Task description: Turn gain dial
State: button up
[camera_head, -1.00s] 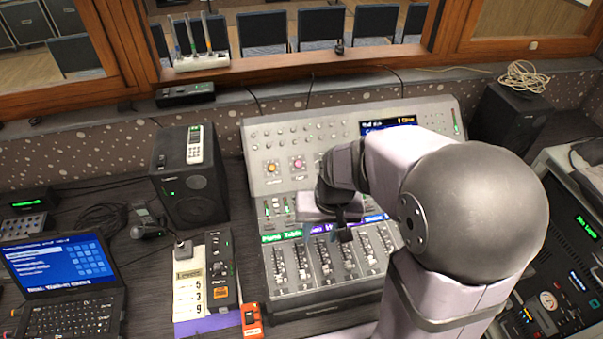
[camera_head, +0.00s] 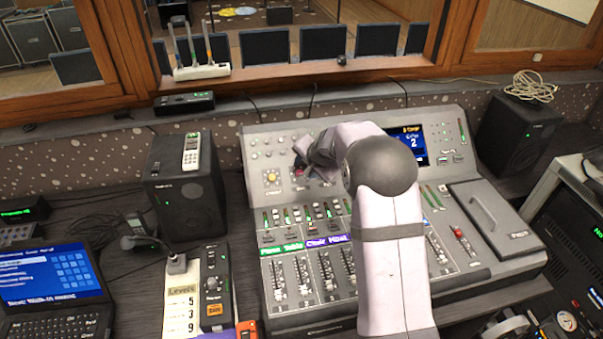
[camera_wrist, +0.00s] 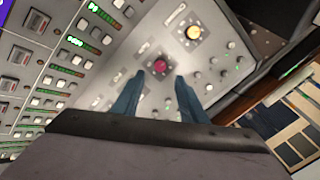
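Two coloured dials sit on the upper left of the mixing console (camera_head: 330,296); I cannot read which is the gain dial. The yellow dial (camera_head: 271,178) is on the left, and the red-pink dial (camera_head: 299,172) is to its right, just below my gripper (camera_head: 302,160). In the wrist view, my gripper (camera_wrist: 160,77) is open, its two blue-grey fingers apart. The red-pink dial (camera_wrist: 160,66) shows in the gap between the fingertips; whether they touch it is unclear. The yellow dial (camera_wrist: 193,33) lies beyond, up and right.
Fader rows with lit labels (camera_head: 305,244) fill the console's lower part. A display (camera_head: 411,142) is at its upper right. Speakers stand to the left (camera_head: 185,185) and right (camera_head: 517,130).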

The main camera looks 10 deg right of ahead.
aim_at(302, 172)
jog(key=shift+p+x, duration=1.25)
jog(key=shift+x, duration=2.3)
jog(key=shift+s, duration=0.1)
grip_shut()
